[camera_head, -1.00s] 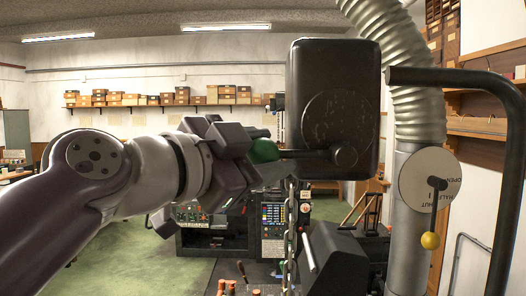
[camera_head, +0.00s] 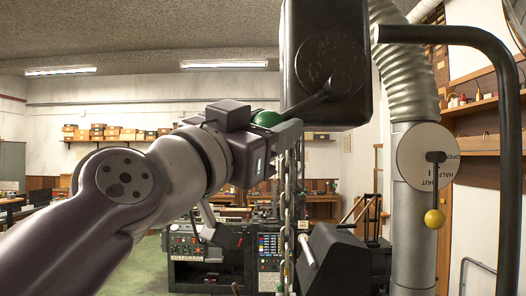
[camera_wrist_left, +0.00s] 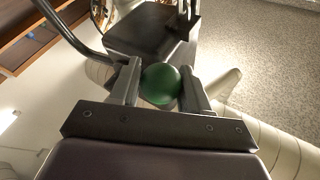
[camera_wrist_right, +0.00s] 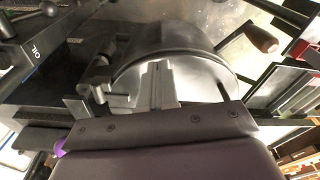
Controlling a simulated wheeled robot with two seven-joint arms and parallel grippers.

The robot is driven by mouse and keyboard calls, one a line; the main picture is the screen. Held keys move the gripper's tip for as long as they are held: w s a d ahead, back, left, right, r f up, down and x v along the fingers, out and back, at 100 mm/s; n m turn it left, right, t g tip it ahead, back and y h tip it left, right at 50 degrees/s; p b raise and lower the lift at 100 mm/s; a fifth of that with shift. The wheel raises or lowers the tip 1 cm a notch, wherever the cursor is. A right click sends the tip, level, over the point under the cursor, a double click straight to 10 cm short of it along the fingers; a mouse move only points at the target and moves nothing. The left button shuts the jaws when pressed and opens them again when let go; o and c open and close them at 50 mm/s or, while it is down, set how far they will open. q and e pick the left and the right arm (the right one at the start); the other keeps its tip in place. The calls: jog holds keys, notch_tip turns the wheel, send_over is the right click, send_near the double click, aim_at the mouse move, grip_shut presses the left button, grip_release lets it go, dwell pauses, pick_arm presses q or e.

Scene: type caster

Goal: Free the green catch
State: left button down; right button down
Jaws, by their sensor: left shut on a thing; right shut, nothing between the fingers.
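The green catch shows as a green ball knob (camera_head: 267,118) on a dark lever (camera_head: 318,97) that pivots on the face of a black box (camera_head: 325,62). The lever slopes down to the left from its pivot. My left gripper (camera_head: 282,128) is shut on the green knob. In the left wrist view the knob (camera_wrist_left: 160,85) sits between the two fingers (camera_wrist_left: 162,84). My right gripper (camera_wrist_right: 158,78) is shut and empty in the right wrist view, in front of a large grey metal drum (camera_wrist_right: 185,60). It is out of the head view.
A chain (camera_head: 287,215) hangs below the box. A bent black rail (camera_head: 505,110) and a grey duct (camera_head: 408,215) stand to the right. Machines with control panels stand behind.

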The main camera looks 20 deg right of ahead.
pick_arm(q)
jog(key=shift+s+d+f+n+t+b, duration=0.15)
jog(key=shift+n+t+b, duration=0.1)
jog(key=shift+n+b, duration=0.2)
jog(key=shift+s+f+n+t+b, duration=0.15)
jog(key=shift+n+t+b, duration=0.1)
jog(key=shift+n+b, duration=0.15)
jog(key=shift+n+t, duration=0.3)
jog(key=shift+n, duration=0.05)
jog(key=shift+r, duration=0.1)
jog(key=c, duration=0.8)
grip_release()
jog(key=shift+o, duration=0.9)
jog(key=shift+d, duration=0.15)
jog(key=shift+f, duration=0.3)
